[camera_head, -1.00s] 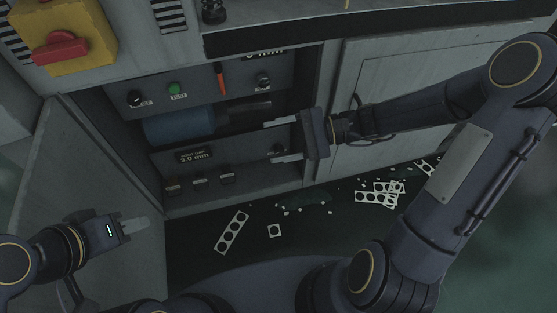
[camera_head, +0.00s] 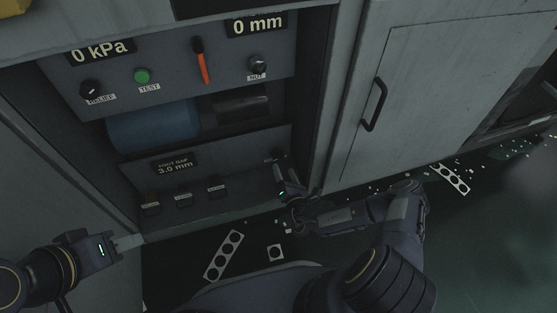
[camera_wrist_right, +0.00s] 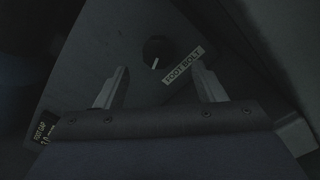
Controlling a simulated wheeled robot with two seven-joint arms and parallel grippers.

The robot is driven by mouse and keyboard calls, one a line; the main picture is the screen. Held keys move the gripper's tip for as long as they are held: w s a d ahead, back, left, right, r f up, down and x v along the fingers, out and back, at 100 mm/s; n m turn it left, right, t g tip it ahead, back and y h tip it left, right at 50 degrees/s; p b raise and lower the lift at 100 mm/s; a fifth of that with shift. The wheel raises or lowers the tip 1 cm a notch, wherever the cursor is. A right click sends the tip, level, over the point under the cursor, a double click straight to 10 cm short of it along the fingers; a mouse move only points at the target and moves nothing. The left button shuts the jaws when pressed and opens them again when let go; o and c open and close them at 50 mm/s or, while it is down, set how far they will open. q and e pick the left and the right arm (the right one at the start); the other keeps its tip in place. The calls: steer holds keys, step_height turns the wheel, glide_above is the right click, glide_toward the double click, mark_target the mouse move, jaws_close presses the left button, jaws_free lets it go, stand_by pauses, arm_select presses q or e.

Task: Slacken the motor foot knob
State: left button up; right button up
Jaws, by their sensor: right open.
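The foot knob (camera_wrist_right: 157,50) is round and black with a white pointer line, on a grey panel beside a "FOOT BOLT" label (camera_wrist_right: 183,65) in the right wrist view. My right gripper (camera_wrist_right: 160,70) is open, its two fingers apart on either side below the knob, with nothing between them. In the head view my right gripper (camera_head: 279,168) is at the right end of the lower panel (camera_head: 235,165) and largely covers the knob there. My left gripper (camera_head: 128,242) is at the lower left, by the open cabinet door; its finger gap does not show.
The lower panel carries a "3.0 mm" foot gap display (camera_head: 175,166) and several small dark clamps (camera_head: 184,199). A blue motor (camera_head: 153,128) sits behind it. A closed door with a handle (camera_head: 374,104) is at the right. Punched scrap strips (camera_head: 223,256) lie on the floor.

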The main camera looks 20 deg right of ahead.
mark_target(279, 158)
steer(key=w+b, duration=0.2)
steer(key=w, duration=0.3)
steer(key=shift+w+a, duration=0.15)
steer(key=shift+w, duration=0.75)
steer(key=shift+r, duration=0.1)
